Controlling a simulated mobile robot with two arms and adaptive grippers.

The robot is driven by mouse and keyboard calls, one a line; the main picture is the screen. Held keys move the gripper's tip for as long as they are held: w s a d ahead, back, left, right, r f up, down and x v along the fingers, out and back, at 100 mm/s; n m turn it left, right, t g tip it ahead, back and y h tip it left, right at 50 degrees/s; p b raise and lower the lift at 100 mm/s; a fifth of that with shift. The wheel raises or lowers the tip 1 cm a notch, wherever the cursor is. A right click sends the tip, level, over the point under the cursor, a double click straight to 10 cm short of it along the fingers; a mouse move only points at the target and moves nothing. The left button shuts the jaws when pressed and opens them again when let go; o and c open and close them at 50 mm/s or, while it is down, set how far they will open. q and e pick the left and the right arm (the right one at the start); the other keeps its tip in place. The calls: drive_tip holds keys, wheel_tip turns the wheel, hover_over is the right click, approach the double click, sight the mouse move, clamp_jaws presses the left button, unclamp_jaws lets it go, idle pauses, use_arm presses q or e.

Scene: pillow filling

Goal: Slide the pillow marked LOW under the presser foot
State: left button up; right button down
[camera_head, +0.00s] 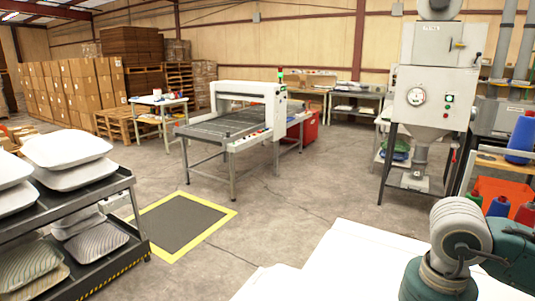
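White pillows (68,147) lie on the top shelf of a dark rack at the left, and more, some striped (97,243), lie on its lower shelf. No LOW marking can be read on any of them. I cannot make out a presser foot in this view. Part of my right arm shows at the lower right, but its gripper is out of frame. My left arm and gripper are not in view.
The dark rack (136,246) stands beside a yellow-edged floor mat (228,218). A conveyor machine (182,131) stands in the middle. A filling machine (404,67) with a dial stands at the right. Stacked cartons (60,95) stand far left. Concrete floor between them is open.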

drive_tip(key=shift+f, duration=0.2)
idle(0.6)
drive_tip(key=shift+f+b, duration=0.4)
drive_tip(key=shift+b, duration=0.2)
drive_tip(key=shift+r, duration=0.1)
drive_tip(key=shift+s+d+b, duration=0.25)
drive_tip(key=shift+s+d, duration=0.15)
drive_tip(key=shift+d, duration=0.3)
drive_tip(key=shift+s+d+b, duration=0.25)
drive_tip(key=shift+s+d, duration=0.1)
drive_tip(key=shift+d, duration=0.4)
drive_tip(key=shift+s+d+b, duration=0.25)
drive_tip(key=shift+s+d, duration=0.15)
drive_tip(key=shift+d, duration=0.45)
drive_tip(key=shift+s+d, duration=0.15)
drive_tip(key=shift+s+d+b, duration=0.35)
drive_tip(key=shift+d+b, duration=0.15)
drive_tip(key=shift+d, duration=0.4)
